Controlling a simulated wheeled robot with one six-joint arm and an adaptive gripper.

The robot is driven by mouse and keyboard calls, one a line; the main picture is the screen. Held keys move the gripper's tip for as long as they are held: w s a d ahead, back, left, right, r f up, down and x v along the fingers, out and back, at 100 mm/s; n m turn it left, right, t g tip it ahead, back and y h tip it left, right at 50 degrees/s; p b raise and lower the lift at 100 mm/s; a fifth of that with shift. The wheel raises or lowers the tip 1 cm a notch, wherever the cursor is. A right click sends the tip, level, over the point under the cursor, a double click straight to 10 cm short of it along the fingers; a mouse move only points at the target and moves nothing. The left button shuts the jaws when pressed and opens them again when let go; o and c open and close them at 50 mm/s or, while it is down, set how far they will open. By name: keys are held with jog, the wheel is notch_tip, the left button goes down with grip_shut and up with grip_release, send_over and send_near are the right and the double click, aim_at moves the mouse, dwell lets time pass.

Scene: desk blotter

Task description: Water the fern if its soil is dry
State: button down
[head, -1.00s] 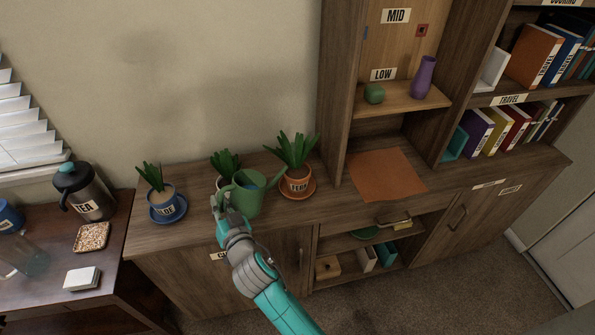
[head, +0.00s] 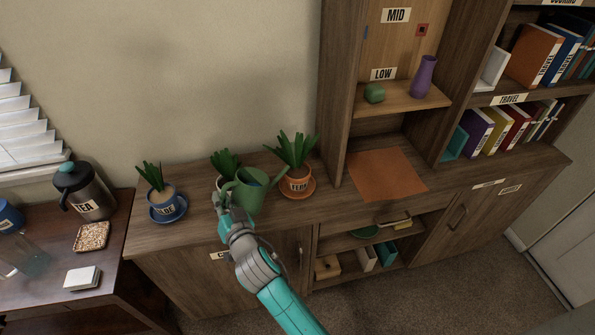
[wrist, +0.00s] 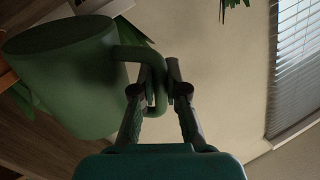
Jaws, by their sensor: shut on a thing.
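A green watering can (head: 249,196) is held above the cabinet top, between the middle plant and the fern. My gripper (head: 221,200) is shut on its handle; the wrist view shows the can (wrist: 65,75) at left and the handle between my fingers (wrist: 158,88). The fern pot (head: 297,185) is orange-brown, labelled with text that seems to read FERN, and stands on an orange saucer (head: 311,190) just right of the can. Its leaves (head: 291,149) are green. The can's side partly overlaps the fern's pot, and I cannot tell the state of its soil.
A middle potted plant (head: 226,163) is partly hidden behind the can. An orange mat (head: 388,174) lies right of the fern. The shelf upright (head: 342,100) rises just beyond the fern.

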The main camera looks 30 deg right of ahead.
jog(key=shift+w+d+r+m, duration=0.15)
jog(key=shift+d+r+m, duration=0.45)
jog(key=shift+d+r, duration=0.15)
dwell(1.6)
jog(key=shift+s+a+f+n+t, duration=0.15)
jog(key=shift+a+f+n, duration=0.7)
jog(key=shift+f, duration=0.3)
jog(key=shift+s+a+f+n+t, duration=0.1)
jog(key=shift+a+f+n, duration=0.6)
jog(key=shift+f+n, duration=0.4)
jog(key=shift+s+a+f+n+t, duration=0.15)
jog(key=shift+a+f+n, duration=0.65)
jog(key=shift+f, duration=0.45)
